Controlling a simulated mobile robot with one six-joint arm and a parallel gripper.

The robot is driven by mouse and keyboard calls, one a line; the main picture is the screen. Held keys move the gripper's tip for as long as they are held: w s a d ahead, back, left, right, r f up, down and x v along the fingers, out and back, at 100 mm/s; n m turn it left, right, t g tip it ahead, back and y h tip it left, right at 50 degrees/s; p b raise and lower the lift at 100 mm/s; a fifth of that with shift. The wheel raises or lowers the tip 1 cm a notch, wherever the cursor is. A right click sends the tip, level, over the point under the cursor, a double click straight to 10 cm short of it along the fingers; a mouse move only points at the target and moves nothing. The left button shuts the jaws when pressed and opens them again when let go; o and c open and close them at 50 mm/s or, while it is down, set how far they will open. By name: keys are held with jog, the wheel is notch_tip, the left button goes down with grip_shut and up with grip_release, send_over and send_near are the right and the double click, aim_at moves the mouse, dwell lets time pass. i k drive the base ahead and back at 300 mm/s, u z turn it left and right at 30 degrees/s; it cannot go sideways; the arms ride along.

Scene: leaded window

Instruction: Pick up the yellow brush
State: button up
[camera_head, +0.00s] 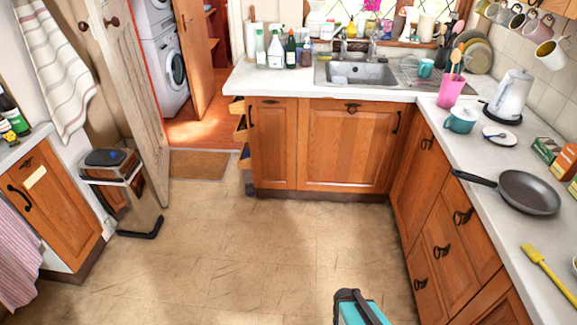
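The yellow brush (548,272) lies on the right-hand counter near the right edge of the view. Its wider end points up and left, and its handle runs down and right to the picture edge. It lies nearer to me than the black frying pan (527,193). No gripper fingers show in the view, so I cannot see whether my gripper is open or shut.
The pale counter (487,225) has bare room around the brush. The frying pan's handle reaches left over the counter edge. Small boxes (546,150), a white kettle (510,95) and a teal pot (461,120) stand farther back. The tiled floor (230,250) is clear.

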aim_at(528, 248)
jog(key=u, duration=1.3)
jog(key=k, duration=0.1)
jog(key=z, duration=3.15)
jog(key=k, duration=0.6)
jog(key=u, duration=0.15)
jog(key=i, duration=0.55)
jog(key=z, duration=0.05)
